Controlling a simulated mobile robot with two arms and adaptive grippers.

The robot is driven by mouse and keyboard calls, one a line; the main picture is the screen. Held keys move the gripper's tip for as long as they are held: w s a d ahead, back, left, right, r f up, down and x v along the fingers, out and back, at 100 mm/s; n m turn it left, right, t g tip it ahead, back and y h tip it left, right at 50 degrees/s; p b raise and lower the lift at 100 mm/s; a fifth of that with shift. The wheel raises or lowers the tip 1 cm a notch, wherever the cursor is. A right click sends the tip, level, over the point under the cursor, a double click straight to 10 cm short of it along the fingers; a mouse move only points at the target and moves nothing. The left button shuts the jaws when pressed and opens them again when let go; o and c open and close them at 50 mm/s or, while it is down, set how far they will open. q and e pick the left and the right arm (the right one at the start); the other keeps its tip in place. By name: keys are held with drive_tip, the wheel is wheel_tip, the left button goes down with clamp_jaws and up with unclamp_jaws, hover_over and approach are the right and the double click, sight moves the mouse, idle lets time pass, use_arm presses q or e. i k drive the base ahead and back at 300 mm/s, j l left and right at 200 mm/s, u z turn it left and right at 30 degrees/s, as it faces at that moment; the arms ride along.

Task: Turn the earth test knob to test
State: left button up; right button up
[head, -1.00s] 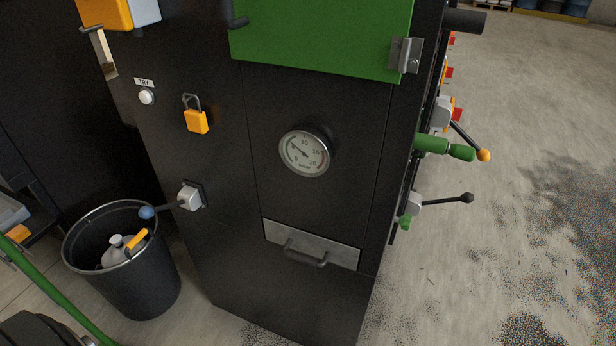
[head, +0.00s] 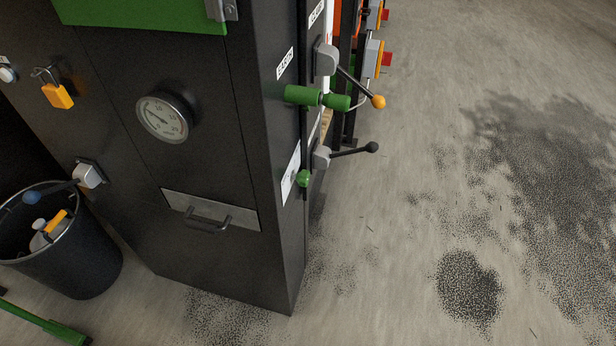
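A white label (head: 285,63) that seems to read EARTH is on the right side face of the black cabinet (head: 265,200). Below it a green cylindrical handle (head: 302,95) sticks out to the right. Lower down, a small green knob (head: 303,179) sits beside a white plate (head: 291,172). I cannot tell which of these is the earth test knob, and no test marking is legible. Neither of my grippers is in view.
A lever with an orange ball (head: 378,102) and one with a black ball (head: 372,147) jut right from the cabinet. A round gauge (head: 162,117) and drawer (head: 210,211) are on its front. A black bin (head: 75,265) stands left. The right floor is open, with dark granules (head: 468,288).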

sight(302, 178)
drive_tip(key=u, duration=0.35)
drive_tip(key=i+l+u, duration=0.15)
drive_tip(key=l+u, duration=0.3)
drive_tip(key=i+l+u, duration=0.1)
drive_tip(key=l+u, duration=0.75)
drive_tip(key=j, duration=0.1)
